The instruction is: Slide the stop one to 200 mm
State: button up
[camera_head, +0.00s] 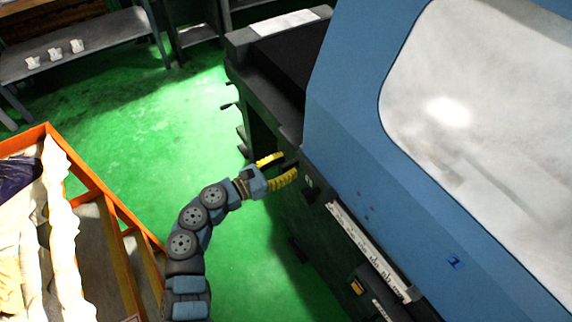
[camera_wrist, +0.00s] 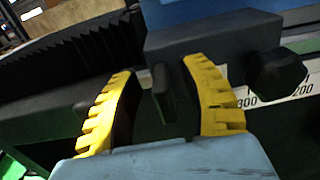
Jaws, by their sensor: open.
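My gripper (camera_head: 280,168) is at the side of the blue machine in the head view, its yellow fingers reaching toward the dark front. In the wrist view the fingers (camera_wrist: 160,72) are open, with a dark upright tab (camera_wrist: 163,94) between them, apparently untouched. This tab may be part of stop one; I cannot tell for sure. A white scale (camera_wrist: 285,102) shows at right, marked 300 and 200. A black knob (camera_wrist: 277,73) sits just above the scale, right of my right finger. A dark grey block (camera_wrist: 215,40) lies behind the fingertips.
The blue machine (camera_head: 350,120) with a large window fills the right of the head view. A long white strip (camera_head: 368,248) runs along its front. An orange-framed crate (camera_head: 92,178) stands at left. Green floor (camera_head: 130,110) is clear between them. Black bellows (camera_wrist: 60,60) show in the wrist view.

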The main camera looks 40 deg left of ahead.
aim_at(317, 182)
grip_shut()
jog(key=shift+d, duration=0.1)
jog(key=shift+s+d+b, duration=0.35)
jog(key=shift+d+b, duration=0.05)
jog(key=shift+d, duration=1)
jog(key=shift+s+d+b, duration=0.35)
jog(key=shift+d, duration=1.1)
jog(key=shift+s+d+b, duration=0.35)
jog(key=shift+d+b, duration=0.05)
jog(key=shift+d, duration=1)
jog(key=shift+r, duration=0.1)
grip_release()
jog(key=shift+w, duration=0.1)
